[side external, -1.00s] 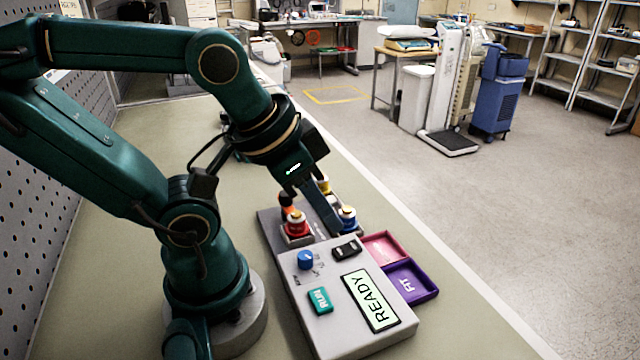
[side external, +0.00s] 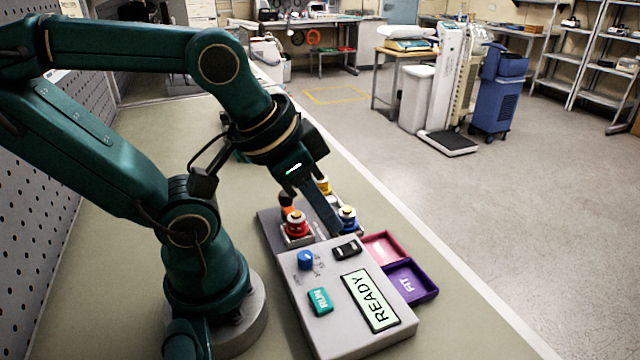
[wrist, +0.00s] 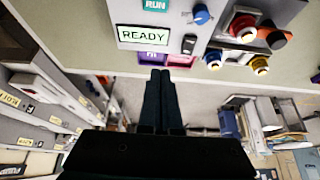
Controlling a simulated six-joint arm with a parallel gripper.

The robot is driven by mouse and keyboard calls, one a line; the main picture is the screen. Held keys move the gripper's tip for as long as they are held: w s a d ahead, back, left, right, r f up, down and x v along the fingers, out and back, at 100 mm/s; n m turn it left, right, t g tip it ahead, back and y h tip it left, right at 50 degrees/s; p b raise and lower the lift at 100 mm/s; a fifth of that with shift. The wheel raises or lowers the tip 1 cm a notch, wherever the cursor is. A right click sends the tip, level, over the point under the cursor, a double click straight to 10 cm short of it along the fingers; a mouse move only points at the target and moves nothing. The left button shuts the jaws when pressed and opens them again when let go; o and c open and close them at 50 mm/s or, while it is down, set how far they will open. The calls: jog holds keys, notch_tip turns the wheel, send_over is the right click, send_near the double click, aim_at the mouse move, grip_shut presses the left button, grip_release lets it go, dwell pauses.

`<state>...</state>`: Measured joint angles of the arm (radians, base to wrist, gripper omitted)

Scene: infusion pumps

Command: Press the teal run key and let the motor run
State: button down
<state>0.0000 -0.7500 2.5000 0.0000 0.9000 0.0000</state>
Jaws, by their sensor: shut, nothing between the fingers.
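The teal run key (side external: 320,301), marked RUN, sits on the sloped top of the grey pump panel (side external: 300,327). It also shows in the wrist view (wrist: 155,5) at the top edge. The display (side external: 370,299) beside it reads READY. A blue knob (side external: 305,259) and a black rocker switch (side external: 346,250) are on the same panel. My gripper (side external: 334,231) is shut and empty, pointing down at the panel's far end, apart from the run key. In the wrist view its fingers (wrist: 160,76) lie together below the display. I cannot tell whether the tips touch anything.
Behind the panel stand a red-topped part (side external: 296,224), a blue one (side external: 347,217) and a yellow one (side external: 323,186). A pink tray (side external: 398,243) and a purple tray (side external: 433,290) lie along the right side.

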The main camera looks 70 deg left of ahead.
aim_at(327, 303)
jog(key=shift+s+d+f+m+g+y, duration=0.2)
jog(key=shift+d+m+g+y, duration=0.25)
jog(key=shift+m+g+y, duration=0.9)
jog(key=shift+s+d+f+m+g+y, duration=0.1)
jog(key=shift+d+f+m+g+y, duration=0.25)
jog(key=shift+m+g+y, duration=1)
jog(key=shift+s+d+f+m+g+y, duration=0.15)
jog(key=shift+d+m+g+y, duration=0.7)
jog(key=shift+y, duration=0.95)
jog(key=shift+a+n+g, duration=0.25)
jog(key=shift+a, duration=0.1)
jog(key=shift+f, duration=4.35)
